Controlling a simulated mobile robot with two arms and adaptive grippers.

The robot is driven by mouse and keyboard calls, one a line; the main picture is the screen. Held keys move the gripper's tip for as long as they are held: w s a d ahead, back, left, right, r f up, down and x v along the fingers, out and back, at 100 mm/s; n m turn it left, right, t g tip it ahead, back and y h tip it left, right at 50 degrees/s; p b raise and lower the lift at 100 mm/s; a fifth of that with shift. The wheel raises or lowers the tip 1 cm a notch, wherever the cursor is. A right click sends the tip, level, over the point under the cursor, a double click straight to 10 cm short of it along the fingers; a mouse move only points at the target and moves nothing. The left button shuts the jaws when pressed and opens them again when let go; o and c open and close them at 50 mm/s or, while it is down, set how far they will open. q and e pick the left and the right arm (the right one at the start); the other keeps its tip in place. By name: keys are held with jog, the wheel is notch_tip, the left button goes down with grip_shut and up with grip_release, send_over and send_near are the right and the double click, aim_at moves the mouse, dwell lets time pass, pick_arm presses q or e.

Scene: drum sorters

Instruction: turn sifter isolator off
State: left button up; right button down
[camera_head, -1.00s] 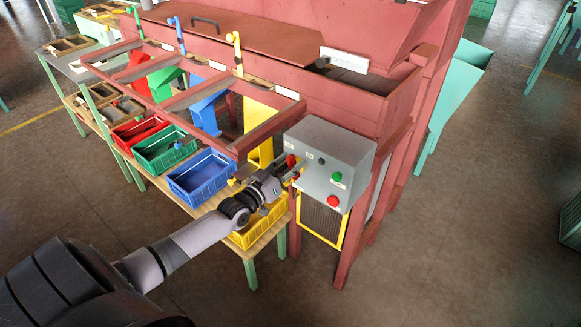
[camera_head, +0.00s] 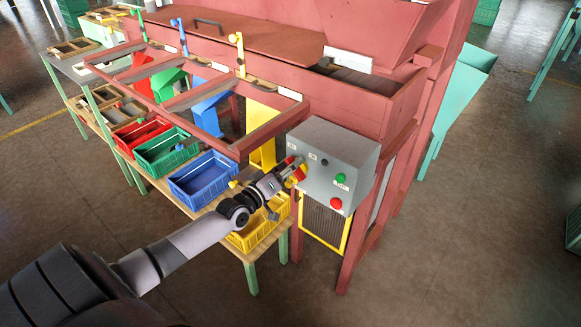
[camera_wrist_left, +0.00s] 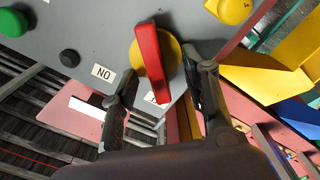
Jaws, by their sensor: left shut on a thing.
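The sifter isolator is a red bar handle (camera_wrist_left: 150,60) on a round yellow plate (camera_wrist_left: 174,60), on the grey control box (camera_head: 335,150). In the left wrist view the handle runs from top to bottom, slightly tilted. Its lower end points at a partly hidden label. An ON label (camera_wrist_left: 103,72), seen upside down, is left of the plate. My left gripper (camera_wrist_left: 162,82) has one finger on each side of the handle's lower part and is shut on it. In the head view my left gripper (camera_head: 291,176) is at the box's left part, hiding some of the handle. My right gripper is not in view.
The box also carries a green button (camera_head: 340,178), a red button (camera_head: 336,203) and a dark knob (camera_head: 325,162). A yellow crate (camera_head: 258,230) and a blue crate (camera_head: 204,178) stand on the bench below my left arm.

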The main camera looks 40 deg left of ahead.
pick_arm(q)
jog(key=o, duration=1.1)
jog(key=shift+o, duration=0.2)
jog(key=shift+s, duration=0.1)
jog(key=s+a, duration=0.1)
jog(key=s, duration=1)
jog(key=shift+s, duration=0.4)
